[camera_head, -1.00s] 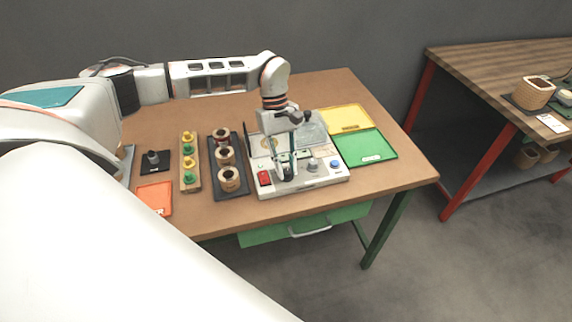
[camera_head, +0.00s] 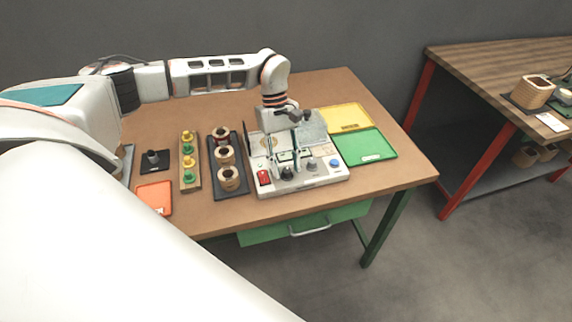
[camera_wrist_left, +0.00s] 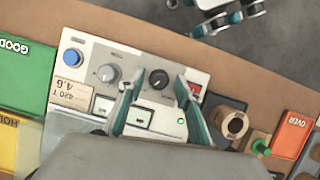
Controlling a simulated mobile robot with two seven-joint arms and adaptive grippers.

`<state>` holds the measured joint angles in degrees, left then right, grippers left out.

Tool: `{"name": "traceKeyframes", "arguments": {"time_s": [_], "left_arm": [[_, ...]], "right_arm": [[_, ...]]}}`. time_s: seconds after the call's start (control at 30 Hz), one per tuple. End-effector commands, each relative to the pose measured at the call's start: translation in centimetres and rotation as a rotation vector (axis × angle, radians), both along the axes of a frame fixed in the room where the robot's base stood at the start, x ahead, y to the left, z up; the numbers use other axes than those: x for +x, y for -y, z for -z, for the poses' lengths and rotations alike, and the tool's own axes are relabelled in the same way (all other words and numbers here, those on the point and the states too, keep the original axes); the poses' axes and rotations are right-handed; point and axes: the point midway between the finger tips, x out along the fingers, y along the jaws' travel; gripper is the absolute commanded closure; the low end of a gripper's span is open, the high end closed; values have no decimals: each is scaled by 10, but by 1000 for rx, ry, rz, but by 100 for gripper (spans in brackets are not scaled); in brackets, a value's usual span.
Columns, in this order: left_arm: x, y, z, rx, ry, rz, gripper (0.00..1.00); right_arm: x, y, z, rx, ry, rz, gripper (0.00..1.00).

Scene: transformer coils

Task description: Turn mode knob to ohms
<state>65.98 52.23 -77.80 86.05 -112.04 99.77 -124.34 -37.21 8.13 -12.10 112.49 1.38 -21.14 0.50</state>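The tester (camera_head: 320,178) lies near the table's front edge. It has a black knob (camera_head: 287,173) and a grey knob (camera_head: 312,164); labels are too small to tell which is the mode knob. My left gripper (camera_head: 287,160) is open and empty, just above the black knob. In the left wrist view the black knob (camera_wrist_left: 158,79) appears between the spread fingertips, apart from both; the grey knob (camera_wrist_left: 107,72) is left of them. The black knob's setting is not readable. Part of what looks like my right gripper (camera_wrist_left: 232,18) shows at the top of the left wrist view.
The tester also has a blue button (camera_head: 334,163) and a red switch (camera_head: 264,177). Green (camera_head: 365,147) and yellow (camera_head: 345,118) trays lie to its right. A black rack with coils (camera_head: 228,178) stands close on its left. An orange tray (camera_head: 154,197) is farther left.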

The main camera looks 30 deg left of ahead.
Motion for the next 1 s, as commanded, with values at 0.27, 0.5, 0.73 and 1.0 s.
{"name": "traceKeyframes", "arguments": {"time_s": [0.27,0.5,0.73,1.0], "left_arm": [[12,-15,-43,0,7,-3,65],[21,-29,-85,0,4,-2,65],[25,-36,-106,0,2,-1,65],[25,-37,-109,-1,1,0,65]], "right_arm": [[0,-1,0,2,0,0,100],[0,-1,0,3,0,1,100],[0,-1,0,3,0,1,100],[0,-1,0,3,0,1,100]]}}
